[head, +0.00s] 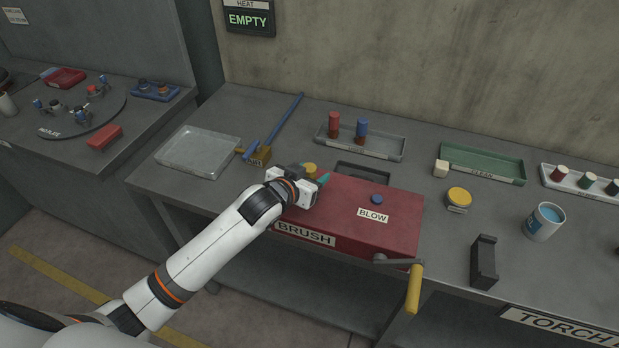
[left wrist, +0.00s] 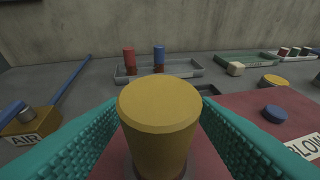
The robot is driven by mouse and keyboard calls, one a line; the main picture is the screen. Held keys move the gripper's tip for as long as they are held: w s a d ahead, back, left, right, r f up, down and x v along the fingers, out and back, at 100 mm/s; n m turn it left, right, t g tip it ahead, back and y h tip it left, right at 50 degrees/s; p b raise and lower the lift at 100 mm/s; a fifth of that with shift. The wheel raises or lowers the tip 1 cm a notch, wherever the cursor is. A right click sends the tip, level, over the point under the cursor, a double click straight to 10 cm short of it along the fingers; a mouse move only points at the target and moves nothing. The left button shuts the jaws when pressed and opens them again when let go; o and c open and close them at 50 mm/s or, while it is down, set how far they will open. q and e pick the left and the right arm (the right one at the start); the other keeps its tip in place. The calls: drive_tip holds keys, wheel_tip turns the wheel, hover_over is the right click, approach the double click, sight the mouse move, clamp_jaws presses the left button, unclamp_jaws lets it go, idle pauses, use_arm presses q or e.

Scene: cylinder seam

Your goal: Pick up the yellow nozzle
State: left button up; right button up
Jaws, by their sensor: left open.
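The yellow nozzle (left wrist: 158,125) is a short upright cylinder with a flat top, standing on the red box (head: 375,215). In the head view only its top (head: 310,169) shows beyond my left gripper (head: 322,178). In the left wrist view the teal fingers are open, one on each side of the nozzle, with the nozzle between them. I cannot tell whether either finger touches it. The nozzle's base is partly hidden. My right gripper is not in view.
The red box carries a blue button (head: 377,199) and a yellow-handled crank (head: 413,290). Behind it a grey tray (head: 385,146) has a red and a blue cylinder. An AIR block (head: 259,156) with a blue rod stands left. A yellow-lidded tin (head: 458,198) stands right.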

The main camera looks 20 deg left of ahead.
use_arm(q)
clamp_jaws()
drive_tip(key=shift+r, duration=0.15)
